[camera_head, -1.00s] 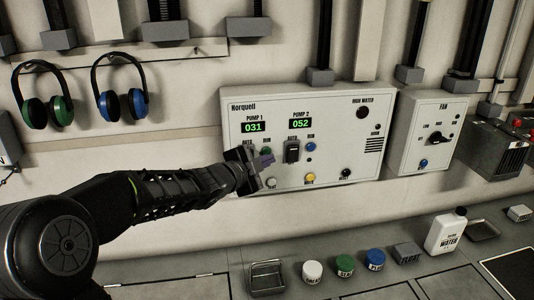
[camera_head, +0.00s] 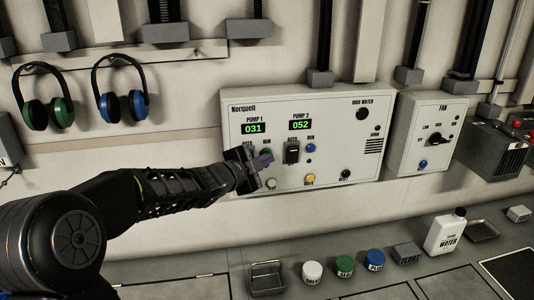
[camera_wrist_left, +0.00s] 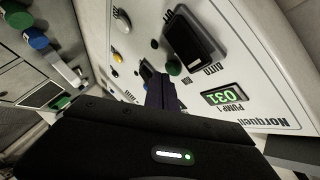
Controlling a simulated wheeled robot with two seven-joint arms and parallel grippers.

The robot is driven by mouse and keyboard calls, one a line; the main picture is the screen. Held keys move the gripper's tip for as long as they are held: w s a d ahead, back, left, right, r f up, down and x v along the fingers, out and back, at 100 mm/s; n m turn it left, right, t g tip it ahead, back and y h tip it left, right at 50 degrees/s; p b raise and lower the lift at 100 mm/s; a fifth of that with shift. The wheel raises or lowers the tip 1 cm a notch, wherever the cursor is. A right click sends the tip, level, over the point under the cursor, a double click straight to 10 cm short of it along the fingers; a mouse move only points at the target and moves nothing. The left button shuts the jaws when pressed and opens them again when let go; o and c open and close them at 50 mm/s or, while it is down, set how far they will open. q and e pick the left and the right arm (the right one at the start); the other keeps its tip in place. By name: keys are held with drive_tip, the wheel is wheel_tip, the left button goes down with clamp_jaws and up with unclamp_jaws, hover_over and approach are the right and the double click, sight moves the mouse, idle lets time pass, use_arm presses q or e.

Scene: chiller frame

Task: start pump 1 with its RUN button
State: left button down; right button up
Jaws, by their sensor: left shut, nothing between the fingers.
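The Norquell control box (camera_head: 345,118) is on the wall, its pump 1 display (camera_head: 253,128) lit with 031. Pump 1's green RUN button (camera_head: 267,152) shows just above my left fingertips in the head view. In the left wrist view the green button (camera_wrist_left: 173,67) sits beside pump 1's black switch (camera_wrist_left: 190,42), close to the fingertips. My left gripper (camera_head: 264,162) is shut and empty, in front of the box's lower left; it also shows in the left wrist view (camera_wrist_left: 160,88). I cannot tell whether it touches the button. It partly hides pump 1's controls. My right gripper is not in view.
Pump 2's switch (camera_head: 291,152) and blue button (camera_head: 311,147) are just right of my gripper. White (camera_head: 271,184), yellow (camera_head: 310,178) and black (camera_head: 345,173) controls line the box's lower edge. A fan box (camera_head: 430,130) is further right. The counter below holds several lidded containers and a bottle (camera_head: 446,233).

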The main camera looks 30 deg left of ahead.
use_arm(q)
drive_tip(key=shift+w+a+p, duration=0.25)
drive_tip(key=shift+w+p, duration=0.05)
drive_tip(key=shift+w, duration=0.1)
idle(0.8)
drive_tip(key=shift+s+d+b, duration=0.55)
drive_tip(key=shift+s+b, duration=0.1)
drive_tip(key=shift+s, duration=0.1)
drive_tip(key=s+d+b, duration=0.3)
drive_tip(key=s+b, duration=0.1)
drive_tip(key=shift+s+d, duration=0.35)
drive_tip(key=shift+s, duration=0.05)
